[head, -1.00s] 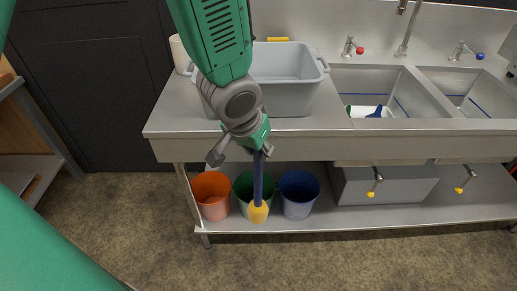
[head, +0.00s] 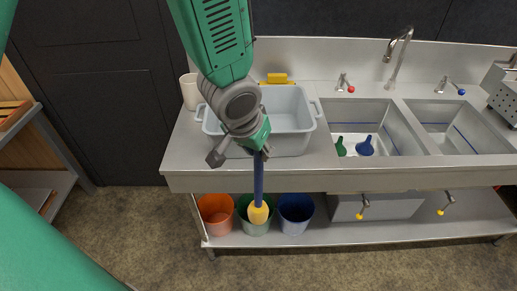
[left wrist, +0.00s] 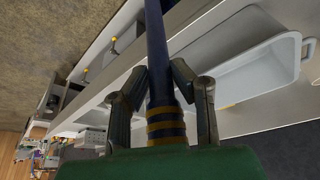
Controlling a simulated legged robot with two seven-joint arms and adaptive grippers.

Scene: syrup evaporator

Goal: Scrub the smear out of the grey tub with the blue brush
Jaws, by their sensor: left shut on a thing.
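My left gripper (head: 262,150) is shut on the dark blue handle of the brush (head: 258,180). The brush hangs down with its yellow head (head: 258,213) lowest, in front of the counter edge. In the left wrist view the fingers (left wrist: 162,88) close around the blue handle (left wrist: 157,50), which has yellow bands. The grey tub (head: 290,103) stands on the counter behind my left arm, and also shows in the left wrist view (left wrist: 255,85). My arm hides part of the tub, and I cannot make out a smear. My right gripper is not in view.
Orange (head: 216,214), green (head: 256,228) and blue (head: 296,214) buckets stand on the lower shelf. Two sinks with taps lie right of the tub; the nearer holds green (head: 340,147) and blue (head: 365,146) items. A yellow item (head: 277,79) lies behind the tub.

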